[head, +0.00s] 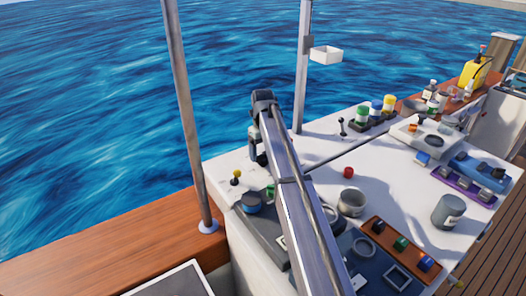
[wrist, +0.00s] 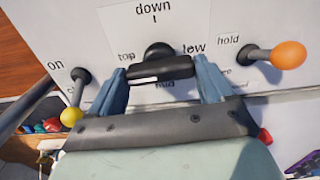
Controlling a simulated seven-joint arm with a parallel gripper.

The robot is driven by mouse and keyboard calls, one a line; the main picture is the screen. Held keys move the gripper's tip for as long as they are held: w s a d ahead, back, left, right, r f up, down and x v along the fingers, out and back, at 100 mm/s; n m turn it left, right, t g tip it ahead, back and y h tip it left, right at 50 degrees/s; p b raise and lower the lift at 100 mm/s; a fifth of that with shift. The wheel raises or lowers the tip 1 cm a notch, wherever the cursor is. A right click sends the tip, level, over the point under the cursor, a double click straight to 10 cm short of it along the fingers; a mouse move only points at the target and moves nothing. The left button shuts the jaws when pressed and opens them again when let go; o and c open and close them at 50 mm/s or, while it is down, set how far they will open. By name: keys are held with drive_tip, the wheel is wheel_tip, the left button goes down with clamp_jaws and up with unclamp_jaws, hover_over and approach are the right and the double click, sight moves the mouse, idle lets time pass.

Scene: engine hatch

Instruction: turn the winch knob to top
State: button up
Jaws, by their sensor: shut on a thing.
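The winch knob (wrist: 160,68) is black, with a wide bar grip, on a white panel in the wrist view. Labels "down" above it, "top" at its left, one reading like "tew" at its right and a partly covered one below surround it. A pale mark shows on the near left part of its bar, which lies roughly level across the picture. My gripper (wrist: 162,78) has its blue fingers at the two ends of the bar, shut on it. In the head view my arm hides the knob, and the fingers cannot be made out.
A yellow-ball lever (wrist: 72,116) stands left of my gripper, and an orange-ball lever (wrist: 288,54) stands to the right. In the head view, a grey pot (head: 351,202), a red knob (head: 348,172) and a switch board (head: 400,246) lie right of my arm. A metal post (head: 187,110) stands left.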

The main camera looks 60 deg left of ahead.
sight(263, 152)
drive_tip(key=o, duration=0.9)
drive_tip(key=shift+o, duration=0.2)
wheel_tip(263, 152, up, 14)
drive_tip(key=shift+f, duration=0.1)
idle(0.6)
